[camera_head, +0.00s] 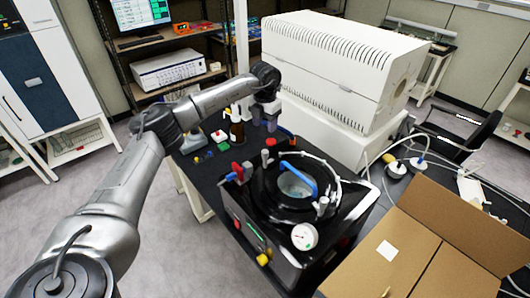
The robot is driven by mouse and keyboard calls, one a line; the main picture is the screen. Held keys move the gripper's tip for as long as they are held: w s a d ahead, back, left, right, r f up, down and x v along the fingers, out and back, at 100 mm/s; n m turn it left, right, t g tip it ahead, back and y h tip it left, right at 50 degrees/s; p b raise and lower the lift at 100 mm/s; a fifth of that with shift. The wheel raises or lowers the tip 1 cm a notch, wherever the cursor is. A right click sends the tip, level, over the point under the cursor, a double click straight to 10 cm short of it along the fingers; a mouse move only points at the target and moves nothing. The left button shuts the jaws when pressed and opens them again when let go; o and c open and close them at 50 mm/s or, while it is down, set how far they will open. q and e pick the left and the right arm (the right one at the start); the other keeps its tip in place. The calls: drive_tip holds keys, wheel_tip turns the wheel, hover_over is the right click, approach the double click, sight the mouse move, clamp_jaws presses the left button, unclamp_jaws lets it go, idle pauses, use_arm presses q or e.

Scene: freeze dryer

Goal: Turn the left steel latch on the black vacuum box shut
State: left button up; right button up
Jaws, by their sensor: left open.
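The black vacuum box (348,222) stands on the dark bench, with a round chamber opening and a curved blue handle (300,178) on top. A white round gauge (304,236) is at its front. Small steel fittings (322,207) show at the right of the chamber. Small red and grey parts (240,172) stand at its left edge. I cannot tell for sure which part is the left steel latch. My left gripper (271,122) is open and points down behind the box, apart from it. Its fingertips are small and dark. My right gripper is out of view.
A large white machine (345,65) stands behind the box. A brown bottle (236,128) and small coloured items (218,137) are on the bench near my left gripper. White tubing runs at the right.

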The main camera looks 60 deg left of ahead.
sight(265, 151)
use_arm(q)
wheel_tip(265, 151, down, 13)
drive_tip(key=shift+f+p, duration=0.15)
drive_tip(key=shift+p, duration=0.6)
drive_tip(key=shift+c, duration=0.2)
drive_tip(key=c, duration=0.9)
